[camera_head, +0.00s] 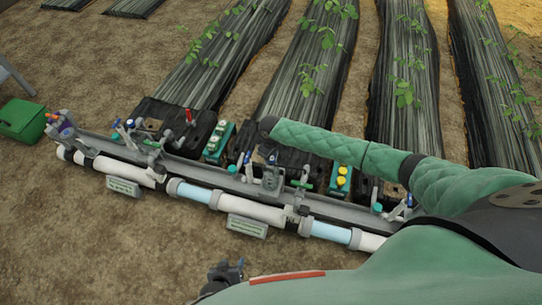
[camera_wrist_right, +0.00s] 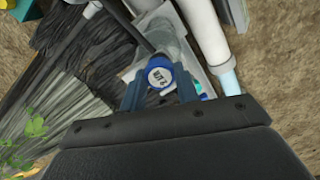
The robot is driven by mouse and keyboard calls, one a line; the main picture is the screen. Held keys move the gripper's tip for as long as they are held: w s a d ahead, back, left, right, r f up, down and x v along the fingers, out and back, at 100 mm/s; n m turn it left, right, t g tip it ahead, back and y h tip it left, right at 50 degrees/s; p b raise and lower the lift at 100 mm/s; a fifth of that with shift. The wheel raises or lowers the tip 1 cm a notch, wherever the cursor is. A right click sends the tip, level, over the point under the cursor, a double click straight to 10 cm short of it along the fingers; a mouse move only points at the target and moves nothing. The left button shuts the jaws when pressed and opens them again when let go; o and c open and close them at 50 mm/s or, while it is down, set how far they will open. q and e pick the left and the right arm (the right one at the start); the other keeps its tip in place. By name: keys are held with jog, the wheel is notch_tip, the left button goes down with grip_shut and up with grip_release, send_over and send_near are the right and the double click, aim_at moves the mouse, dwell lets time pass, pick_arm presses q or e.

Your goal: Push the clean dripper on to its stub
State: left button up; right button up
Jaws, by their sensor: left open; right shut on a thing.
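The dripper (camera_wrist_right: 160,76), a round blue piece with a white face marked "2 L/H", sits between the fingers of my right gripper (camera_wrist_right: 159,88) in the right wrist view. My right gripper is shut on it. My left gripper (camera_head: 226,272) is open and empty at the bottom, over bare soil.
A long grey rail (camera_head: 230,187) with white and clear pipes (camera_head: 262,212) runs across. A tray with white pieces (camera_head: 218,142) and one with yellow pieces (camera_head: 341,178) stand behind it. A green box (camera_head: 22,119) lies at far left. The soil in front is mostly clear.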

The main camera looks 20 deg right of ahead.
jog(key=shift+p, duration=0.35)
jog(key=o, duration=1)
jog(key=shift+f, duration=0.1)
